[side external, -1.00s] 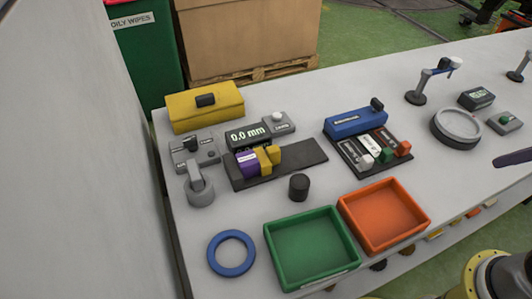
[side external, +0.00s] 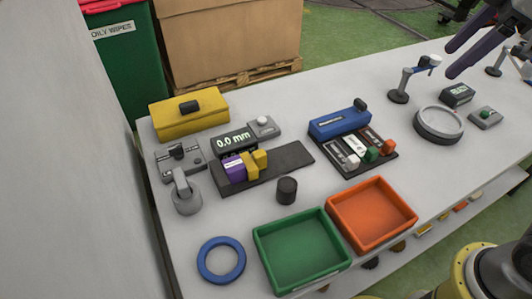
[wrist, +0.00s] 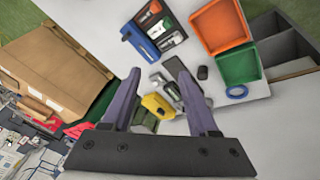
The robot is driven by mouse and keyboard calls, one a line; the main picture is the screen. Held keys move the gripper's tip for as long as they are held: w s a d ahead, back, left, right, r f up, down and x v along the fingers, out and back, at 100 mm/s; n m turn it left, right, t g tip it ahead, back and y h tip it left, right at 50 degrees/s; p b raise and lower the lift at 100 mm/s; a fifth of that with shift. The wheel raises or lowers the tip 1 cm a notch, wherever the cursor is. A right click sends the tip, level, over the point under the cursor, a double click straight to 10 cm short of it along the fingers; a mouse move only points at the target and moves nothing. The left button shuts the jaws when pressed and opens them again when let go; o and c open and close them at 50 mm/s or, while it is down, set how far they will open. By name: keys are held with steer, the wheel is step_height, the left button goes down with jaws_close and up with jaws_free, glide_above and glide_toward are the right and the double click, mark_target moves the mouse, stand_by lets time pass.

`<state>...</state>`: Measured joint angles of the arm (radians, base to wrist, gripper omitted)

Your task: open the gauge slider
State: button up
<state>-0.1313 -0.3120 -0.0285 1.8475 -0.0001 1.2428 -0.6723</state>
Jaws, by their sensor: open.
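The gauge (side external: 232,139), with a screen reading 0.0 mm, stands left of centre in the side external view. In front of it a purple block (side external: 233,167) and a yellow slider piece (side external: 258,160) sit close together at the left part of a dark flat rail (side external: 290,160). My gripper (side external: 453,60) is at the top right of that view, above the table and far from the gauge. Its two purple fingers are apart and empty. In the wrist view my gripper (wrist: 157,72) is open, with the dark rail (wrist: 175,68) beyond the fingertips.
A yellow box (side external: 189,112) and a grey clamp-like part (side external: 185,192) flank the gauge. A blue block (side external: 340,122), a black cylinder (side external: 287,190), a green tray (side external: 258,250), an orange tray (side external: 411,221) and a blue ring (side external: 205,275) stand around. The rail's right part is bare.

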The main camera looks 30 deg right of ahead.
steer(key=w+a+r+n, duration=0.1)
steer(key=w+a+n, duration=0.25)
steer(key=w, duration=0.25)
steer(key=n+g, duration=0.4)
steer(key=n, duration=0.1)
glide_above(259, 153)
step_height(259, 153, down, 17)
steer(key=shift+h, duration=0.3)
step_height(259, 153, down, 13)
steer(key=shift+r, duration=0.1)
jaws_close()
